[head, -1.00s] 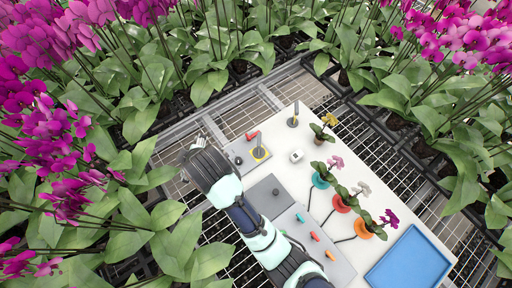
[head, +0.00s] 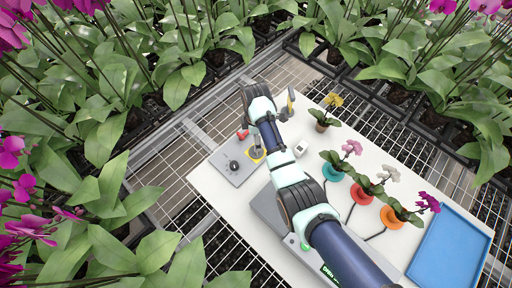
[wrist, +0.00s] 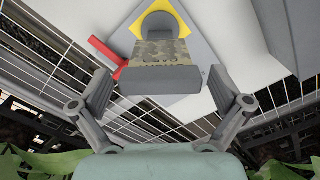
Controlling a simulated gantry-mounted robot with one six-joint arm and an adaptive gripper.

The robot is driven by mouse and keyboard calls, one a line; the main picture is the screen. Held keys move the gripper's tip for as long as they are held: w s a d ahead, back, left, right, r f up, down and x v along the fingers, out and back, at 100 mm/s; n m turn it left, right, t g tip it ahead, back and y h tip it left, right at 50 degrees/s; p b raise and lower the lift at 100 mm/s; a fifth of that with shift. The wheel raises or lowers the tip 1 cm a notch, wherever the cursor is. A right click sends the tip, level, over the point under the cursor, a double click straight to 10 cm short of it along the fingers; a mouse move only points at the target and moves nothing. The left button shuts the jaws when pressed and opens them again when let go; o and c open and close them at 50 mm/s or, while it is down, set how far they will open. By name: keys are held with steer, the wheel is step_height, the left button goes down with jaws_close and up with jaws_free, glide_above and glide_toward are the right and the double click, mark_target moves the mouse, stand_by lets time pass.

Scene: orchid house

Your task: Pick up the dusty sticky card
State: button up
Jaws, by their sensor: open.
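In the wrist view, a grey-brown speckled card (wrist: 160,55) stands above a grey round post or holder, in front of a yellow square (wrist: 190,12) on a grey plate. My gripper (wrist: 159,75) is open, with one finger on each side of the card. A visible gap separates each finger from it, and nothing is held. In the head view, the yellow square (head: 257,154) shows on the grey plate beside my arm. My arm hides most of the card's place and my fingers there.
A red piece (head: 242,134) lies close beside the holder. A second post (head: 286,110) stands just right of my arm. A white box (head: 300,148), potted orchids (head: 332,171) and a blue tray (head: 450,250) lie farther right on the white bench. Plants crowd around it.

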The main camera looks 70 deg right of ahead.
step_height(320, 180, down, 4)
steer(key=shift+s+r+b, duration=0.1)
steer(key=shift+s+b, duration=0.05)
steer(key=shift+b, duration=0.2)
steer(key=c, duration=1.4)
steer(key=shift+r, duration=0.35)
steer(key=shift+c, duration=1.4)
step_height(320, 180, up, 19)
steer(key=p, duration=0.9)
steer(key=shift+r, duration=0.2)
steer(key=shift+c, duration=0.4)
